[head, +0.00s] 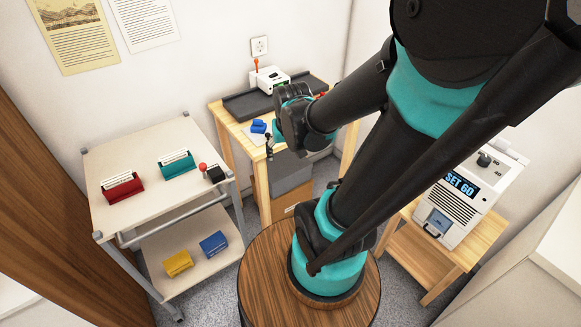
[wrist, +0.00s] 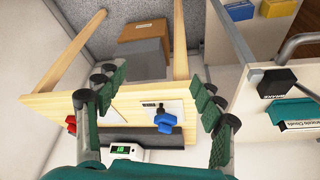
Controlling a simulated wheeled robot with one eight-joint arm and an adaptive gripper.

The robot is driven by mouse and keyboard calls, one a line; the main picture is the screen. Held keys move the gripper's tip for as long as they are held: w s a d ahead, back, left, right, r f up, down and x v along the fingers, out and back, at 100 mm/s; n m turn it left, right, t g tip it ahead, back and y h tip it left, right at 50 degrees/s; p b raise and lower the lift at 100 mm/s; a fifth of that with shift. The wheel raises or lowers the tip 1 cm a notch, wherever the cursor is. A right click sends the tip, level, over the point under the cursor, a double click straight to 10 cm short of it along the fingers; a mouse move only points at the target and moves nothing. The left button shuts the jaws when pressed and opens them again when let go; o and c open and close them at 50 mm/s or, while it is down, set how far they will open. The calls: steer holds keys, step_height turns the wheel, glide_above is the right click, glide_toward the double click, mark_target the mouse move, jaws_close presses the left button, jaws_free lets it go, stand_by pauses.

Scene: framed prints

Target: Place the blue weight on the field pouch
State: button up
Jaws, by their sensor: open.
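The blue weight (wrist: 165,122) looks like a small blue knobbed piece. It rests on a white sheet with a dark label on the wooden table, and it also shows in the head view (head: 258,126). My gripper (wrist: 159,94) is open and empty, its green-padded fingers spread left and right of the weight in the wrist view and apart from it. In the head view my arm hides part of the table and most of the gripper. I cannot tell which thing is the field pouch.
A red piece (wrist: 72,124) and a white device (head: 270,79) are on the same table (head: 229,118). A grey box (head: 290,173) stands underneath. A cart (head: 140,219) at left holds red and teal holders, with yellow and blue items below. A SET 60 machine (head: 460,195) stands right.

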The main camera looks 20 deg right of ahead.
steer(key=shift+n, duration=0.6)
steer(key=s+f, duration=0.1)
steer(key=s, duration=0.2)
steer(key=s+f, duration=0.1)
steer(key=s, duration=0.1)
steer(key=shift+s+d+f, duration=0.1)
steer(key=shift+f, duration=0.25)
